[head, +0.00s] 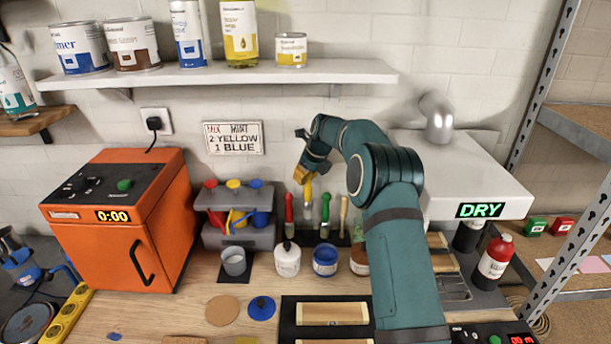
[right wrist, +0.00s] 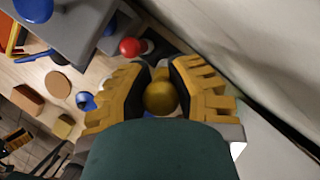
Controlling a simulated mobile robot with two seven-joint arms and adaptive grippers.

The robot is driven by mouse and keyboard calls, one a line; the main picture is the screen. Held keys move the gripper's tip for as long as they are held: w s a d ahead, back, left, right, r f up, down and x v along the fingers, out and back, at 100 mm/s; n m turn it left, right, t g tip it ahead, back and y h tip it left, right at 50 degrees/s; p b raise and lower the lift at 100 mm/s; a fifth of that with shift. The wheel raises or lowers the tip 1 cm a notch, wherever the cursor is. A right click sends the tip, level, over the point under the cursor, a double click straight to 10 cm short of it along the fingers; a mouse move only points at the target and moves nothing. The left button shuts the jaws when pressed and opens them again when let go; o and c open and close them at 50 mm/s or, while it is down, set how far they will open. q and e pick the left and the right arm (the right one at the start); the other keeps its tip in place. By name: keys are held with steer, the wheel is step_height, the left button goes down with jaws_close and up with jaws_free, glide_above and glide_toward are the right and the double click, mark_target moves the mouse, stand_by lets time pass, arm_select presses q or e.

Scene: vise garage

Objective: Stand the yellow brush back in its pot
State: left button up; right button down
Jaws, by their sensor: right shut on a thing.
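My right gripper (head: 304,175) is shut on the yellow brush (head: 308,190), which stands roughly upright below the fingers. In the right wrist view the rounded yellow handle end (right wrist: 160,97) sits between the two finger pads. The brush hangs in line between a red-handled brush (head: 289,208) and a green-handled brush (head: 325,208), with a tan-handled one (head: 344,212) farther right. These stand at a dark holder strip (head: 308,239) by the wall. I cannot tell whether the yellow brush's lower end is inside a pot. My left gripper is not in view.
A white jar (head: 287,261), a blue jar (head: 325,262) and a brown jar (head: 359,262) stand in front of the brushes. A grey rack (head: 262,236) is left of them, beside an orange oven (head: 122,235). A shelf (head: 230,75) overhangs behind; a white dryer (head: 465,180) stands right.

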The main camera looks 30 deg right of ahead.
mark_target(306, 191)
steer(key=shift+f+b, duration=1.05)
steer(key=shift+f, duration=2)
steer(key=c, duration=0.8)
jaws_free()
steer(key=shift+c, duration=0.2)
steer(key=shift+r, duration=0.1)
steer(key=v, duration=1.1)
steer(key=shift+s+r, duration=0.2)
steer(key=shift+r, duration=0.15)
steer(key=shift+f, duration=0.1)
